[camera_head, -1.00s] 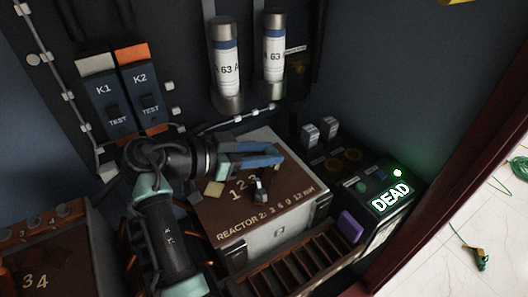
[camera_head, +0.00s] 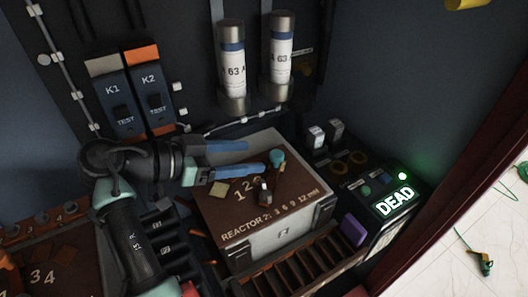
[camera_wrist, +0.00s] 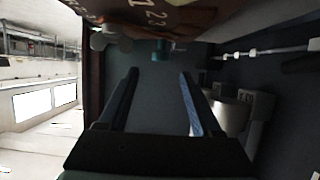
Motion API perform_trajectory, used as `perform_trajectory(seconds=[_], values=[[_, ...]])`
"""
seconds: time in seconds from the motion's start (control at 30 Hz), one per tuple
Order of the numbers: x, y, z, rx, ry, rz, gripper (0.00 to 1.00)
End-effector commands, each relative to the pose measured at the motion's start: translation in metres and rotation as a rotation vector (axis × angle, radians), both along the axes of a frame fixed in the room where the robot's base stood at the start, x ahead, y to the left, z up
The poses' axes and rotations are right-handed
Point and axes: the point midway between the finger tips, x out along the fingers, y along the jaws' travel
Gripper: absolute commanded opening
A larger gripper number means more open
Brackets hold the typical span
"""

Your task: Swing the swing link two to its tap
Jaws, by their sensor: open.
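The brown-topped reactor 2 box (camera_head: 285,215) stands in the middle of the head view, with tap numbers on its lid. A small pale-and-dark post (camera_head: 265,192) stands on the lid. A round teal knob (camera_head: 277,157) sits near the far edge, apparently on the swing link, whose bar I cannot make out clearly. My gripper (camera_head: 255,157) is open and empty, with its blue fingers spread left of the knob and pointing toward it. In the wrist view, a teal piece (camera_wrist: 165,50) shows beyond the fingertips (camera_wrist: 159,74), below the numbered lid (camera_wrist: 150,14).
Two 63 A fuses (camera_head: 232,68) and the K1 and K2 units (camera_head: 115,100) line the back wall. A panel lit DEAD (camera_head: 394,201) stands at right. A slotted rack (camera_head: 300,268) lies in front of the box. Another brown-topped box (camera_head: 45,265) is at lower left.

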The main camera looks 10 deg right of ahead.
Motion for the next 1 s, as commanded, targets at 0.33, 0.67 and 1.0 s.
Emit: perform_trajectory(seconds=[0.33, 0.67, 1.0], values=[[-0.016, 0.05, 0.022, 0.0, 0.0, 0.0, 0.66], [-0.018, 0.055, 0.024, 0.0, 0.0, -0.002, 0.66], [-0.018, 0.055, 0.024, 0.0, 0.0, -0.001, 0.66]])
